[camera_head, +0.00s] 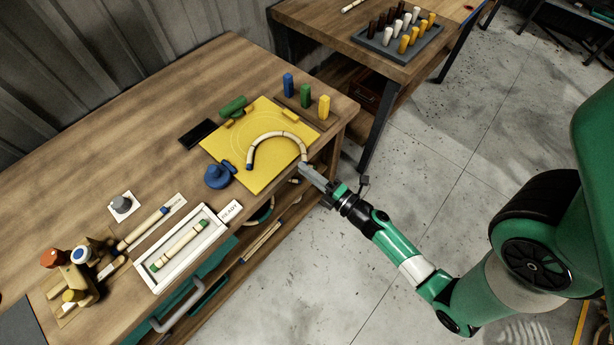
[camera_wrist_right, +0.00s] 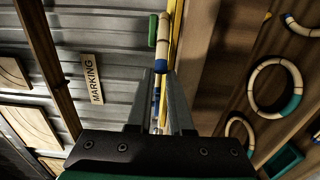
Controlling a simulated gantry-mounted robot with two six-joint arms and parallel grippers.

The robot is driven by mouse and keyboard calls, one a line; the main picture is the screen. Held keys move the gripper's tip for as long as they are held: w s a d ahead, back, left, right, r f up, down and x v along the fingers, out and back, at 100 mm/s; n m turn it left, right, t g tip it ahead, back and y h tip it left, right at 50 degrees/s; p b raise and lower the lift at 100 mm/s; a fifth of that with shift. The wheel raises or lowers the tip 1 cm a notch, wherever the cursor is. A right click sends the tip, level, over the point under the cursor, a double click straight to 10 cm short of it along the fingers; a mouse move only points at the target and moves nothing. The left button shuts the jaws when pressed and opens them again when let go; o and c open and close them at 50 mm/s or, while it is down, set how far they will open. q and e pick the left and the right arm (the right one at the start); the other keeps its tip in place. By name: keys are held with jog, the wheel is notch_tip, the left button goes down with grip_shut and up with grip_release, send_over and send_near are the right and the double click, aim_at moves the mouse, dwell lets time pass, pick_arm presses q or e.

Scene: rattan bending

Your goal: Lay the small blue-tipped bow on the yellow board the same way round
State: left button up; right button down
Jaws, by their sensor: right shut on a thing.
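The blue-tipped bow (camera_head: 278,135), a pale cane arc with dark bands, is at the yellow board (camera_head: 262,181), arching toward the back. Its left end has a blue tip near the board's front left. My right gripper (camera_head: 303,168) is shut on the bow's right end, at the board's front right edge. In the right wrist view, a pale segment with a blue tip (camera_wrist_right: 162,45) shows beyond the fingers (camera_wrist_right: 160,85). I cannot tell whether the bow touches the board. My left gripper is not in view.
A blue knob (camera_head: 217,176) stands at the board's left corner. Blue, green and yellow pegs stand behind. A white tray (camera_head: 157,283) holds a green-tipped stick (camera_head: 180,245).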

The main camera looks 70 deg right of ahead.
jog(key=shift+f, duration=0.25)
jog(key=c, duration=0.8)
grip_release()
jog(key=shift+c, duration=0.2)
jog(key=b+v, duration=0.5)
jog(key=v, duration=0.7)
jog(key=shift+r, duration=0.25)
